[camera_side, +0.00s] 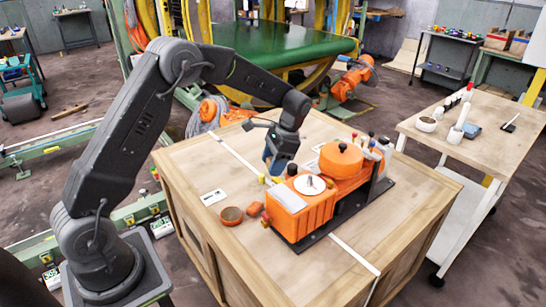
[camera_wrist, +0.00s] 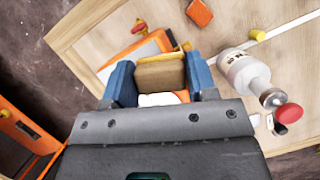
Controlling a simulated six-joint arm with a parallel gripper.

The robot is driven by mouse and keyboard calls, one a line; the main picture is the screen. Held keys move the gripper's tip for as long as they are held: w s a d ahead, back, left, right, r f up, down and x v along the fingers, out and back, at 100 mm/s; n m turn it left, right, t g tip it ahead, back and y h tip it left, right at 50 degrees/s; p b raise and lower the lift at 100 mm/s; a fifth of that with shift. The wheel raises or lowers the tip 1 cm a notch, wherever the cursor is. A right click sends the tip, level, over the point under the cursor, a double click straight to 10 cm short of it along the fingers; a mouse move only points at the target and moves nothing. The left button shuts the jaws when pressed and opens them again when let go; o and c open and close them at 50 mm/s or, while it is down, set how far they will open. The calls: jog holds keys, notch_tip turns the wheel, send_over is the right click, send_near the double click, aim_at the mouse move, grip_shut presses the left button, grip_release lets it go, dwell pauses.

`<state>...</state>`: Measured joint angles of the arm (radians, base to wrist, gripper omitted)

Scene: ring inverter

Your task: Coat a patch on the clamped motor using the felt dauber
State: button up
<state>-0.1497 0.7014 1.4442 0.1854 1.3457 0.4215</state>
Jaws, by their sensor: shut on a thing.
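My gripper (camera_side: 277,162), with blue fingers, is above the wooden crate top, just behind and left of the orange machine. In the wrist view its fingers (camera_wrist: 160,85) are shut on a tan-brown block, seemingly the felt dauber (camera_wrist: 160,72). The dauber's working end is hidden. The orange machine sits on a dark base plate, with a boxy housing (camera_side: 298,222) topped by a white disc and a round orange drum (camera_side: 341,160). I cannot tell which part is the clamped motor. No contact between dauber and machine can be made out.
On the crate top (camera_side: 190,168) are a brown-filled cup (camera_side: 232,215), a small orange block (camera_side: 254,209) and a white card (camera_side: 213,197). A white cylinder with a red-capped end (camera_wrist: 245,70) lies close right in the wrist view. A side table (camera_side: 480,145) stands right.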

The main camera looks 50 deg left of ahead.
aim_at(274, 187)
notch_tip(274, 187, down, 5)
jog(key=shift+r, duration=0.1)
jog(key=shift+d+f, duration=0.2)
jog(key=shift+f, duration=0.15)
jog(key=shift+d, duration=5.75)
jog(key=shift+a, duration=5.75)
jog(key=shift+w+a, duration=0.15)
jog(key=shift+a, duration=0.15)
jog(key=shift+w+d, duration=0.2)
jog(key=shift+d, duration=5.85)
jog(key=shift+a, duration=6.05)
jog(key=shift+d+r, duration=0.1)
jog(key=shift+r, duration=3.95)
